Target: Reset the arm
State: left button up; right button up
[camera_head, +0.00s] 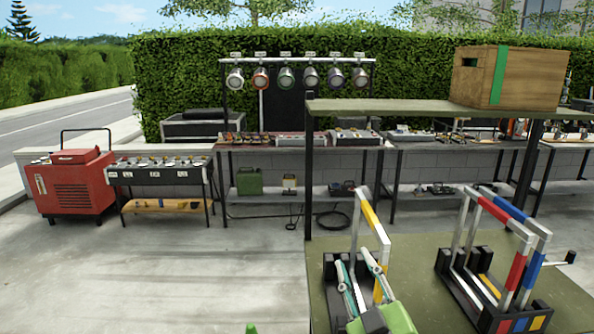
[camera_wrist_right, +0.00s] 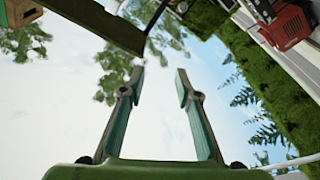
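My right gripper (camera_head: 354,260) is at the bottom of the head view, with its green body near the lower edge and its two fingers pointing up and away. In the right wrist view the gripper (camera_wrist_right: 160,76) has its fingers apart, with only sky and leaves between them. It holds nothing. In the head view it overlaps a black stand with a white and yellow frame (camera_head: 372,222); I cannot tell whether they touch. A small green tip (camera_head: 251,328) shows at the bottom edge, too little to identify.
A rack shelf (camera_head: 400,105) bears a wooden box (camera_head: 535,78); its lower deck (camera_head: 420,262) holds a red and blue framed stand (camera_head: 516,262). Workbenches (camera_head: 300,150) and a red machine (camera_head: 72,185) stand behind. The paving at left is clear.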

jog(key=s+d+f+m+g+h, duration=0.1)
jog(key=s+d+f+m+g, duration=0.2)
jog(key=f, duration=0.4)
jog(key=s+d+f+m+g+h, duration=0.1)
jog(key=s+d+f+g+h, duration=0.15)
jog(key=s+f, duration=0.4)
jog(key=s+d+f+m+g+h, duration=0.1)
jog(key=s+d+f+g, duration=0.2)
jog(key=f, duration=0.5)
jog(key=s+f+m+g+y, duration=0.1)
jog(key=s+f+g, duration=0.35)
jog(key=s, duration=0.55)
jog(key=s+f+g, duration=0.3)
jog(key=s+f, duration=0.3)
jog(key=s, duration=0.3)
jog(key=s+f+g+b, duration=0.2)
jog(key=s+f, duration=0.1)
jog(key=f, duration=2.6)
jog(key=s+d+f, duration=0.1)
jog(key=s+f, duration=0.7)
jog(key=s+d+f+b, duration=0.1)
jog(key=s+d+f, duration=0.1)
jog(key=s+f, duration=0.6)
jog(key=shift+s+d+f+g, duration=0.25)
jog(key=shift+s+f+g, duration=0.15)
jog(key=shift+f, duration=0.1)
